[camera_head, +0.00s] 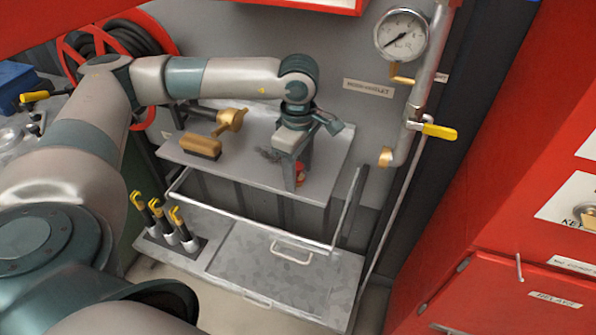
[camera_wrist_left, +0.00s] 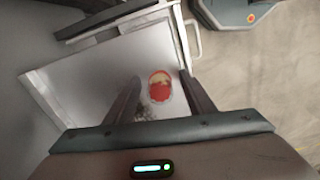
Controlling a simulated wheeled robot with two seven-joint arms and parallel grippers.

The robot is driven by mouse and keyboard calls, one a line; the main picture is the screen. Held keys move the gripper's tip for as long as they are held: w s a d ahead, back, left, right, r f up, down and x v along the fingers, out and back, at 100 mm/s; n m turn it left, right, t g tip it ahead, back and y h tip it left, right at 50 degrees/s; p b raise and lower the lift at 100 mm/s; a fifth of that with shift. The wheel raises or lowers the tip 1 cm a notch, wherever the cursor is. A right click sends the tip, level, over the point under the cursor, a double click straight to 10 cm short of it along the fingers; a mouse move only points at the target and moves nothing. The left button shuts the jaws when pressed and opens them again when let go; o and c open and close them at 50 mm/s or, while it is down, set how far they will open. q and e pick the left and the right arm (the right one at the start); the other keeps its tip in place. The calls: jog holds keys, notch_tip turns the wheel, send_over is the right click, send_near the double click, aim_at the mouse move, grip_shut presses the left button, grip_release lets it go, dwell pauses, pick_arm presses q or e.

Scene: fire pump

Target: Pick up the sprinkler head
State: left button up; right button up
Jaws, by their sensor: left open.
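My left gripper (camera_head: 298,176) points down over the right part of the grey metal shelf (camera_head: 335,150), its two fingers apart. A small round red and pale item (camera_head: 300,173) shows between and behind the fingers; I cannot tell for sure that it is the sprinkler head. In the left wrist view the same item (camera_wrist_left: 160,87) lies between the two open fingers (camera_wrist_left: 160,84), nearer the right one, with no clear contact. A brass nozzle-like fitting (camera_head: 230,120) is at the back left of the shelf. My right gripper is not in view.
A wooden brush (camera_head: 200,147) lies on the shelf's left part, and a small dark grey heap (camera_head: 268,154) lies left of the gripper. A pipe with a yellow-handled valve (camera_head: 438,131) and a gauge (camera_head: 402,36) stand at right. Yellow-topped tools (camera_head: 165,220) stand below.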

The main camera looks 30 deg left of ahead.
pick_arm(q)
jog(key=c, duration=0.9)
jog(key=shift+c, duration=1.3)
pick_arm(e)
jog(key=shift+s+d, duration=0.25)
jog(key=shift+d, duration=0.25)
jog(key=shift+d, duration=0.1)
pick_arm(q)
jog(key=shift+r, duration=0.1)
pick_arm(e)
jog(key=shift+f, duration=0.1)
